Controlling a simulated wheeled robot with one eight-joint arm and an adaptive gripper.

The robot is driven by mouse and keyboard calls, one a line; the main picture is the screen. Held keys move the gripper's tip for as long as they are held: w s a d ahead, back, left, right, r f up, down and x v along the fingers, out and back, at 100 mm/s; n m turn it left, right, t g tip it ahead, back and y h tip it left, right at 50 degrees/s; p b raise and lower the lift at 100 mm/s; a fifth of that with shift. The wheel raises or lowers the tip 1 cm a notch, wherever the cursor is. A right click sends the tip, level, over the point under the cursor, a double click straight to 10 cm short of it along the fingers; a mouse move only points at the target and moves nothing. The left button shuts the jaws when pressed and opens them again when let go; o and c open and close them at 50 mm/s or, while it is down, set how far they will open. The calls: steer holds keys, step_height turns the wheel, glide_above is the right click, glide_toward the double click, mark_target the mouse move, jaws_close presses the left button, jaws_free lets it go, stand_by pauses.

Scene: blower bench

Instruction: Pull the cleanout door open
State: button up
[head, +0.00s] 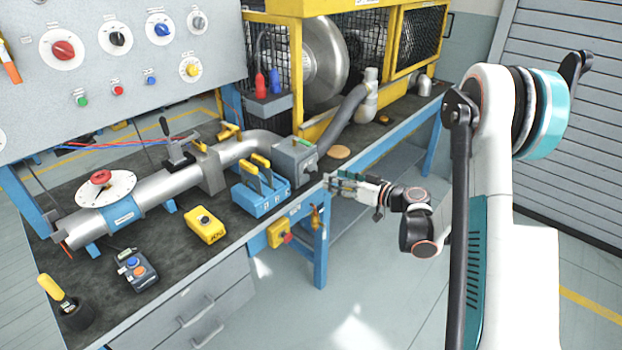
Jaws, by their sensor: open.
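A grey box (294,158) sits in the duct line near the middle of the bench, with a green piece on top and a small dark knob on its front right face. This looks like the cleanout housing; its door appears closed, but the seam is too small to make out. My gripper (329,182) is open and empty, just right of the box and beyond the bench's front edge. Its fingers point left toward the box, with a visible gap between them and it. Finger details are small in this view.
A blue block with yellow levers (262,190) stands just left of the box. A grey hose (345,118) rises behind it, and a tan disc (340,152) lies to its right. A yellow box (277,233) hangs below the bench edge. The floor in front is clear.

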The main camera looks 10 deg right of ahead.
steer(key=t, duration=0.2)
glide_toward(315, 176)
steer(key=s+d, duration=0.2)
steer(key=shift+y, duration=0.4)
steer(key=x, duration=1.2)
steer(key=shift+w+a+f+b, duration=0.2)
steer(key=shift+w+f+b, duration=0.05)
steer(key=shift+f+b, duration=0.1)
steer(key=shift+w+a+r, duration=0.1)
steer(key=shift+w+a, duration=0.2)
steer(key=shift+w, duration=0.15)
jaws_close()
